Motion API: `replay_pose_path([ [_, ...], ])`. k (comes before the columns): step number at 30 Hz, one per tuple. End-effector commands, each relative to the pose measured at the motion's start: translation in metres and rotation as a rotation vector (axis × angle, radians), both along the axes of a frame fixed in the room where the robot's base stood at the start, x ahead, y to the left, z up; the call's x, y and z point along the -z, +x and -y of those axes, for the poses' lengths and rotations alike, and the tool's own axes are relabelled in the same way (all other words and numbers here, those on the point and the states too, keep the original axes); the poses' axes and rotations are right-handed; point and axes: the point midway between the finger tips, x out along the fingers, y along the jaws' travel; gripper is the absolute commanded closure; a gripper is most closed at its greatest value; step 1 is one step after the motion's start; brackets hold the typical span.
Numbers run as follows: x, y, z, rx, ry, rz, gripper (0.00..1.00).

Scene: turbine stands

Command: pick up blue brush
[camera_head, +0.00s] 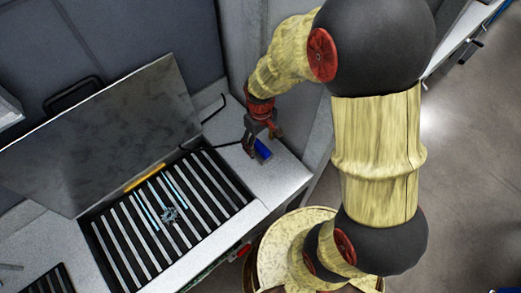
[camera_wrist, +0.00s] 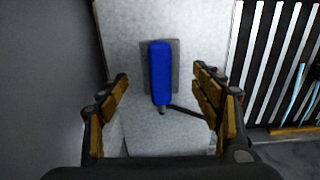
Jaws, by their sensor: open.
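The blue brush (camera_head: 263,149) lies on the light grey counter to the right of the slatted tray in the head view. In the wrist view, the blue brush (camera_wrist: 160,72) shows as an upright blue bar with a grey part beneath it and a dark tip at its lower end. My gripper (camera_head: 264,135) is just above and beside the brush. In the wrist view my gripper (camera_wrist: 161,99) is open, with one finger on each side of the brush's lower end. No finger visibly touches the brush.
The slatted black tray (camera_head: 100,233) with a raised metal lid (camera_head: 110,130) stands left of the brush. Light blue rods and a small bluish piece (camera_head: 170,214) lie on the slats. A thin dark rod or cable lies near the brush. Grey walls stand close behind.

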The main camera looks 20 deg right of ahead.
Motion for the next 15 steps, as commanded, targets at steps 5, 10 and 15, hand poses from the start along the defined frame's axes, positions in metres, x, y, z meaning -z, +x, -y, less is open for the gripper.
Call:
replay_pose_path([
  [5,0.024,0.0,-0.001,0.0,0.0,-0.002,0.35],
  [10,0.045,0.001,-0.001,0.0,0.0,-0.001,0.35],
  [15,0.047,0.001,-0.001,0.001,0.0,0.0,0.35],
])
